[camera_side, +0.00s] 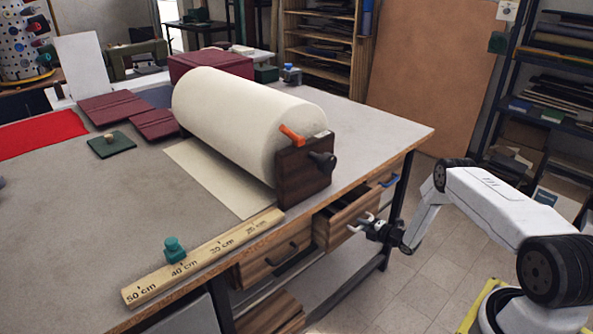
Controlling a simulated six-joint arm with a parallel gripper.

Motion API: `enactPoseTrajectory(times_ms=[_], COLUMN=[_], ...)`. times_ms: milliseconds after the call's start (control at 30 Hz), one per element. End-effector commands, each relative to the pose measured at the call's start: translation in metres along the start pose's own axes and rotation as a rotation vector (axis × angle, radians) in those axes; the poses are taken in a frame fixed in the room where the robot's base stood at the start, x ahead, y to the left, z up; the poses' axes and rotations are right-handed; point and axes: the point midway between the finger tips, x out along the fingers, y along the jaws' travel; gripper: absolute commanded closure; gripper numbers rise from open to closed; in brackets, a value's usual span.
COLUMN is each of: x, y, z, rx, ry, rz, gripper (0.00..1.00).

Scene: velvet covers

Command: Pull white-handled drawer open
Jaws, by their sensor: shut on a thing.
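The wooden drawer (331,232) under the table's front edge stands partly out, and a strip of its dark inside shows above its front. Its white handle (357,228) is small in this view and partly covered by my gripper. My gripper (364,225) reaches in from the right, level with the drawer front, and is shut on the white handle. The exact contact of the fingers is hard to make out.
A black-handled drawer (272,262) is to the left and a blue-handled one (390,180) to the right. On the table (90,230) are a large cream roll (240,115) and a wooden ruler (205,257). Open floor (420,290) lies in front.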

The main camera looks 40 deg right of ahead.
Motion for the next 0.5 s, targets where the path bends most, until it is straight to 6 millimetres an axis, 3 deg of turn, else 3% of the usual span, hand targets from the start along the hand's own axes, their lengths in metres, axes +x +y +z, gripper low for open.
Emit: enactPoseTrajectory(times_ms=[500], x=[-0.101], y=[-0.021], z=[0.001], rx=[0.003], ry=[-0.004], rz=[0.001], gripper=[1.00])
